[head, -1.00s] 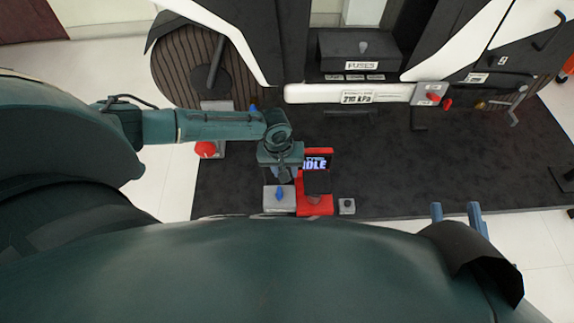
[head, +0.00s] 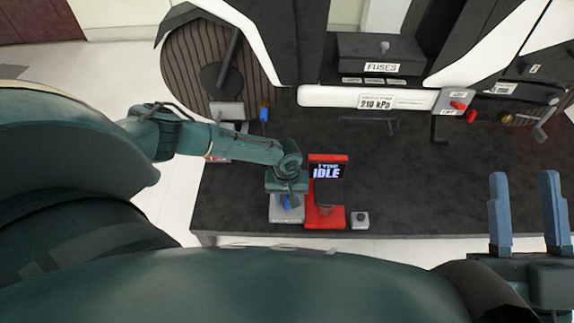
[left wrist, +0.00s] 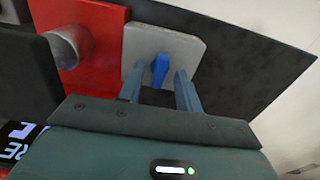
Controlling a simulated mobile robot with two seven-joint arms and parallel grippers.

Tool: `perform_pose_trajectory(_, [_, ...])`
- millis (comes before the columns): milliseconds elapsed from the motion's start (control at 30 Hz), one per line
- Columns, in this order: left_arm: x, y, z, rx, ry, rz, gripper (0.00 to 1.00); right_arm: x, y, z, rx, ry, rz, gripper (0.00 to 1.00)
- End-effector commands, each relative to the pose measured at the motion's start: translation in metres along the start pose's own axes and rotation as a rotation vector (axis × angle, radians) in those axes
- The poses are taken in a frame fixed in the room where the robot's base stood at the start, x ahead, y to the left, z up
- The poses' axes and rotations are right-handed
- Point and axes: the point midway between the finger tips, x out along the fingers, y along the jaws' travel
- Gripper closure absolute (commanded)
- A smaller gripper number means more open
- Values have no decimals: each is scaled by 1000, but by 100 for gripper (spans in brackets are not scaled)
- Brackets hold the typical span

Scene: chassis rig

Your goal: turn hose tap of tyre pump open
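The tyre pump (head: 325,217) is a red unit with a screen reading IDLE in the head view. Left of it is a grey plate (head: 287,215) bearing the blue hose tap (head: 287,202). My left gripper (head: 286,193) is over the tap and partly hides it. In the left wrist view the blue tap (left wrist: 160,70) stands upright on the grey plate (left wrist: 185,48), between the two open fingers of my left gripper (left wrist: 160,78). Gaps show on both sides, so the fingers do not grip it. My right gripper (head: 525,180) is open and empty at the right.
A small grey box with a dark knob (head: 360,219) sits right of the pump. Behind are a fuse box (head: 380,55), a 210 kPa sign (head: 375,101) and a grey box with red levers (head: 455,104).

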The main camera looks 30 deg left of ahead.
Motion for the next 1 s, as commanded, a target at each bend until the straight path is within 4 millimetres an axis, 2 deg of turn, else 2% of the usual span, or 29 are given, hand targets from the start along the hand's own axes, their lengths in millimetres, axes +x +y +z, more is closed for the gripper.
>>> perform_pose_trajectory(300, [2, 0, 0, 1, 0, 1, 65, 1, 1, -3, -13, 18, -2, 64])
perform_pose_trajectory(733, [2, 0, 0, 1, 0, 1, 100, 1, 1, -2, -13, 18, -2, 64])
perform_pose_trajectory(1000, [2, 0, 1, 5, -1, 0, 100, 2, 2, -3, -12, 16, -2, 64])
